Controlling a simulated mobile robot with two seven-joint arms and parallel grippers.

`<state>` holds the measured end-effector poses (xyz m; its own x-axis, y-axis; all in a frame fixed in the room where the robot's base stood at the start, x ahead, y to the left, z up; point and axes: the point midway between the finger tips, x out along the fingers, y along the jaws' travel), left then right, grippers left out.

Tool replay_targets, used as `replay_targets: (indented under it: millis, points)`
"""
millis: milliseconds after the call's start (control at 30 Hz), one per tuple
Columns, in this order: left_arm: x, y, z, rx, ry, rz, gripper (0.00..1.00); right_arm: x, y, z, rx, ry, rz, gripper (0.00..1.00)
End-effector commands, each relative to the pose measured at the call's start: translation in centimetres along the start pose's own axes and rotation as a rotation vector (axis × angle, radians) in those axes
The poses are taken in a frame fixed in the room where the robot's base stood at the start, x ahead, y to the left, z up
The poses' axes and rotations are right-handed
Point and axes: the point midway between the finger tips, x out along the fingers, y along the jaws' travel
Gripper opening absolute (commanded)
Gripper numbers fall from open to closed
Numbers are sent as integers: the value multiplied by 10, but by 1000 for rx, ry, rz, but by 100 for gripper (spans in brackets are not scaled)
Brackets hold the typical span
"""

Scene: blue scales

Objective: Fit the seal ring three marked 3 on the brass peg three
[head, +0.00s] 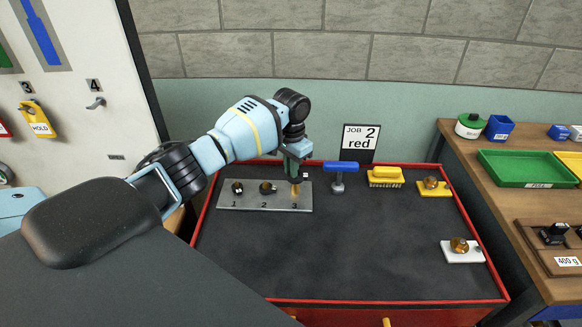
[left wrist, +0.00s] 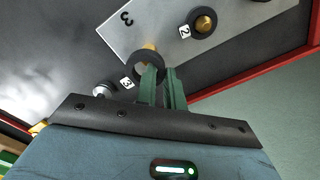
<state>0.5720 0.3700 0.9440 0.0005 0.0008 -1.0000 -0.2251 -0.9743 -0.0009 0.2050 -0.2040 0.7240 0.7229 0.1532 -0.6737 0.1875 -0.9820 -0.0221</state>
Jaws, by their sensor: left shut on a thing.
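My left gripper (head: 296,174) is shut on the black seal ring three, its tips pointing down over the right end of the grey plate (head: 222,206). In the left wrist view, seal ring three (left wrist: 136,66) sits at the green fingertips (left wrist: 160,76), with its white tag marked 3 beside it. Brass peg three (head: 295,190) stands upright by the number 3, below the fingertips. In the left wrist view part of the peg (left wrist: 150,46) shows at the ring's edge; whether its tip is inside the ring I cannot tell. My right gripper is not in view.
Dark rings sit around peg one (head: 237,187) and peg two (head: 267,187). A blue-handled tool (head: 341,167) stands close to the plate's right. The tray's front is clear.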

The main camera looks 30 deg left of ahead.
Motion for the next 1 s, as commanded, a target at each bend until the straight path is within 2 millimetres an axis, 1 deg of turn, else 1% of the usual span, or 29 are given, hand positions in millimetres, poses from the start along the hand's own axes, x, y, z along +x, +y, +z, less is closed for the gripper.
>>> replay_targets:
  millis: [1000]
  points:
    - [21, 0, 0, 0, -1, 1, 0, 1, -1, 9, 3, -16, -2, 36]
